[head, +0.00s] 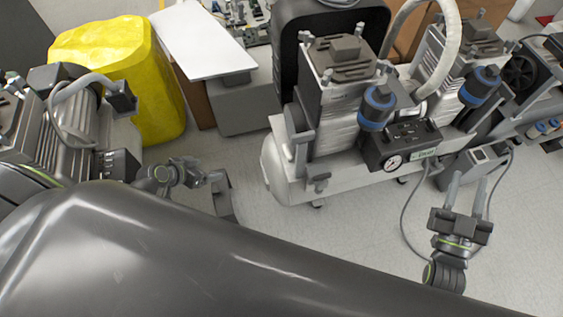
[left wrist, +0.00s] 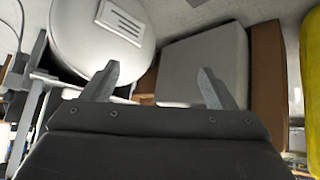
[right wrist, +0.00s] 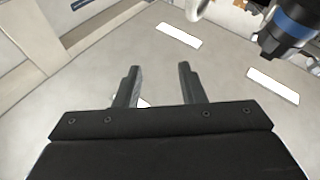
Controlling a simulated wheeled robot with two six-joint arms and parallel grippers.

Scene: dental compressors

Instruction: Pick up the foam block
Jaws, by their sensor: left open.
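No object is clearly identifiable as the foam block. A plain grey block (head: 252,108), possibly foam, stands on the floor beneath a white sheet, beside a brown box. It also shows in the left wrist view (left wrist: 205,65), beyond the fingers. My left gripper (head: 222,192) is in front of it, left of the white compressor tank, partly hidden by my large dark body part. Its fingers (left wrist: 158,75) are apart with nothing between them. My right gripper (head: 468,182) is at the right, in front of the compressor. Its fingers (right wrist: 158,75) are apart and empty.
The compressor's white tank (head: 275,170) stands close to my left gripper's right. A yellow container (head: 130,75) and another motor unit (head: 75,125) are at the left. The white sheet (head: 203,42) overhangs the grey block. A cable (head: 405,215) hangs near my right gripper.

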